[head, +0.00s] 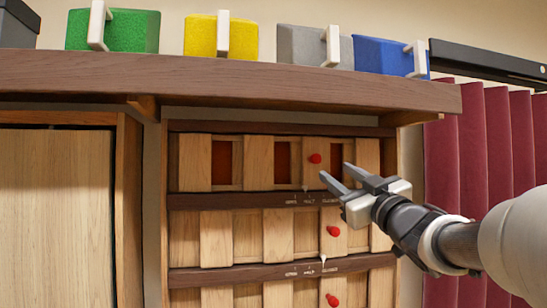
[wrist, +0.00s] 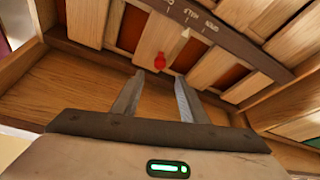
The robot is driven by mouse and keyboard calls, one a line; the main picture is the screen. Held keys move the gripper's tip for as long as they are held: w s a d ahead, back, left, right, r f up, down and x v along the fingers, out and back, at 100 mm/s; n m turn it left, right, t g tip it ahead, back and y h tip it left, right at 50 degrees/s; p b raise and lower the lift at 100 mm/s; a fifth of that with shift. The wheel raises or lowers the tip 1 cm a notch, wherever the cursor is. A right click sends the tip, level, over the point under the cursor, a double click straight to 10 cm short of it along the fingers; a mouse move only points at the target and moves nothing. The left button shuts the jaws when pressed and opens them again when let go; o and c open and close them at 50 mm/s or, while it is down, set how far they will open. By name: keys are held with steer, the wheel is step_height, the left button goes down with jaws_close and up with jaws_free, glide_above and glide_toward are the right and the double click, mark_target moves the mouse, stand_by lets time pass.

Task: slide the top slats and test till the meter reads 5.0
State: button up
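The top row of slats (head: 260,163) is pale wood, with dark red gaps (head: 222,162) showing between slats. Its red knob (head: 315,158) sits on one slat, and a white pointer (head: 305,187) hangs near the HALF mark. My gripper (head: 336,172) is at the right of this knob, fingers apart and empty. In the wrist view the red knob (wrist: 160,61) lies just beyond and between the open fingertips (wrist: 160,80), apparently not gripped. No meter is visible.
A second slat row (head: 262,237) with a red knob (head: 333,231) shows no red gaps; a third row is below. A wooden shelf (head: 230,75) overhangs, bearing green, yellow, grey and blue blocks. Red folded panels (head: 490,150) stand at the right.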

mark_target(318, 160)
steer(key=p+x, duration=0.2)
steer(key=x, duration=0.9)
steer(key=shift+w+a+r, duration=0.1)
steer(key=shift+w+r, duration=0.05)
steer(key=shift+w, duration=0.2)
steer(key=shift+c, duration=0.5)
jaws_close()
